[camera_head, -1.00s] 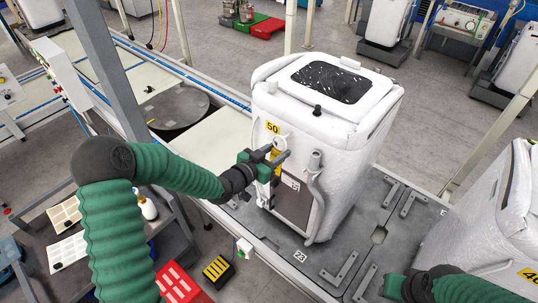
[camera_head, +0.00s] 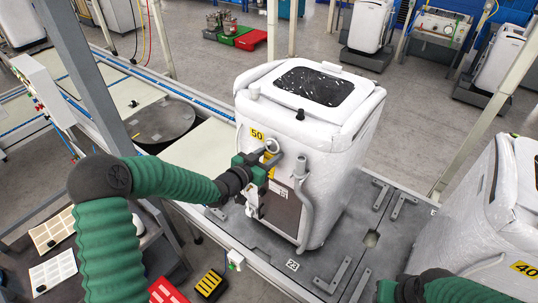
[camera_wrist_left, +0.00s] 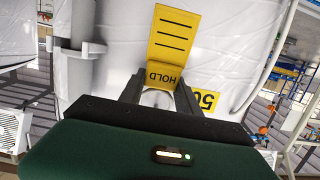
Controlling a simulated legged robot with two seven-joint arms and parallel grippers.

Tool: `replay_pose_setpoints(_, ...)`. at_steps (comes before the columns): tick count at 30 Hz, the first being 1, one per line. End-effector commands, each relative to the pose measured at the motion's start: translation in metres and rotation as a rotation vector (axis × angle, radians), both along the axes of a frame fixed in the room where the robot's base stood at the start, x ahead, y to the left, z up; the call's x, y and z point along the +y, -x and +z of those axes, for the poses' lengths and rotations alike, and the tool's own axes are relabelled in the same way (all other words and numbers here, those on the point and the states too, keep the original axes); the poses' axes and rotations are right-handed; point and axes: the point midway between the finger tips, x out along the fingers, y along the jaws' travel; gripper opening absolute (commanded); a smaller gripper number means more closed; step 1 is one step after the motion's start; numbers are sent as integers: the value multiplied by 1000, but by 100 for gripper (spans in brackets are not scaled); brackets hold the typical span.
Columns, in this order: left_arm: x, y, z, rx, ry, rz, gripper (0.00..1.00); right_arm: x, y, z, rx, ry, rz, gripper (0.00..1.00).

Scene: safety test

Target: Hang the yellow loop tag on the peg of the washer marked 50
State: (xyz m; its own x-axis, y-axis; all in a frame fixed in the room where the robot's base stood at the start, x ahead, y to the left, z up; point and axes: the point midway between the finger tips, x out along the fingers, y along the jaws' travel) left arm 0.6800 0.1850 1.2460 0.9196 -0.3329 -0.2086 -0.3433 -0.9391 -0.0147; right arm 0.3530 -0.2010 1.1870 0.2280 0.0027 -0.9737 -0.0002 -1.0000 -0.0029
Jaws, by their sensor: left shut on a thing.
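The washer marked 50 (camera_head: 300,125) is white and stands upright on the grey platform, its yellow 50 label (camera_head: 257,135) on the front. My left gripper (camera_head: 270,165) is close in front of this washer, below the label. It is shut on the yellow loop tag (camera_head: 268,157), whose pale ring shows above the fingers. In the left wrist view the tag (camera_wrist_left: 172,45) reads HOLD and lies against or close to the white front, beside the 50 label (camera_wrist_left: 207,101). The peg cannot be made out clearly. My right gripper (camera_head: 388,291) is partly in view at the bottom; its fingers are not clear.
A grey pipe (camera_head: 304,200) runs down the washer's front, right of my left gripper. A washer marked 40 (camera_head: 505,215) stands at the right. Metal brackets lie on the grey platform (camera_head: 345,250). A red crate (camera_head: 165,291) and a yellow-and-black block (camera_head: 210,284) are below left.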

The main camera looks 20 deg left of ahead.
Motion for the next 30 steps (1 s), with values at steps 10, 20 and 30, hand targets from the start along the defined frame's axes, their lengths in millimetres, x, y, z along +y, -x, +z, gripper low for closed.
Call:
replay_pose_setpoints(10,0,1,-1,2,0,-1,50,0,0,0,0,0,0,36)
replay_pose_setpoints(20,-1,1,0,1,0,-1,65,0,0,0,0,0,0,36)
replay_pose_setpoints(30,17,40,5,0,-4,2,65,0,0,-17,0,0,0,36)
